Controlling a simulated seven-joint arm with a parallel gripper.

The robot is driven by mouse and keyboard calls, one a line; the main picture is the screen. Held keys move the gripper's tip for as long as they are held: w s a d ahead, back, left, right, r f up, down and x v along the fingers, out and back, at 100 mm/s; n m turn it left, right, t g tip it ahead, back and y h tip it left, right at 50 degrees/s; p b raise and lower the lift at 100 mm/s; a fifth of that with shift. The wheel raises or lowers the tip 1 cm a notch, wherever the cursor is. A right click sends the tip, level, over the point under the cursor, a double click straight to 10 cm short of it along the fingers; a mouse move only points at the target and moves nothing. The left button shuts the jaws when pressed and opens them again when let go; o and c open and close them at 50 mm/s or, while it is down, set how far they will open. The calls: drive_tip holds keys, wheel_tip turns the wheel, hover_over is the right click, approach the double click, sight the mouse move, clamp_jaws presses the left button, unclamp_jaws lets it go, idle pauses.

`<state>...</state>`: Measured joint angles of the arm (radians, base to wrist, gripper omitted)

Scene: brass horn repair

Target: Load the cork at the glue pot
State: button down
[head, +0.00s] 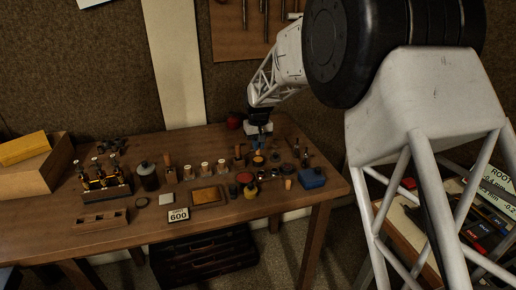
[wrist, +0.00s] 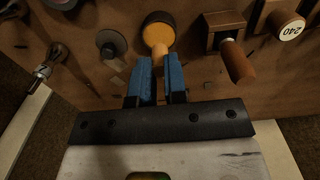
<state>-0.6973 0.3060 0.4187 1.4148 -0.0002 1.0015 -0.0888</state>
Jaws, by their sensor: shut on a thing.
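My gripper (wrist: 158,62) has its blue fingers shut on a small tan-orange piece, seemingly the cork (wrist: 158,48). The piece sticks out past the fingertips. Its far end meets or overlaps a round dark-rimmed pot with amber contents, seemingly the glue pot (wrist: 158,22). I cannot tell whether they touch. In the head view my gripper (head: 257,147) points down over the right part of the wooden bench, just above the small round pot (head: 258,160). The held piece is too small to make out there.
A wooden-handled tool (wrist: 238,62) and a piece marked 240 (wrist: 291,29) lie right of my gripper in the wrist view; a grey disc (wrist: 110,42) is left.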

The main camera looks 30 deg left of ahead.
drive_tip(key=shift+r, duration=2.15)
drive_tip(key=shift+w, duration=0.1)
drive_tip(key=w+d+f+m, duration=0.2)
drive_tip(key=w+d, duration=0.9)
drive_tip(key=w, duration=0.1)
drive_tip(key=w+d+f+m, duration=0.2)
drive_tip(key=w+d+f, duration=0.1)
drive_tip(key=w+d, duration=0.85)
drive_tip(key=w+d+f+m, duration=0.1)
drive_tip(key=w+d+f, duration=0.2)
drive_tip(key=d, duration=0.9)
drive_tip(key=w+d+f+m, duration=0.2)
drive_tip(key=w+d+f, duration=0.2)
drive_tip(key=d, duration=0.8)
drive_tip(key=w+d+f+m, duration=0.2)
drive_tip(key=w+d+f, duration=0.1)
drive_tip(key=d, duration=0.9)
drive_tip(key=shift+w+d+f, duration=0.15)
drive_tip(key=shift+w+f, duration=0.1)
drive_tip(key=shift+w, duration=0.65)
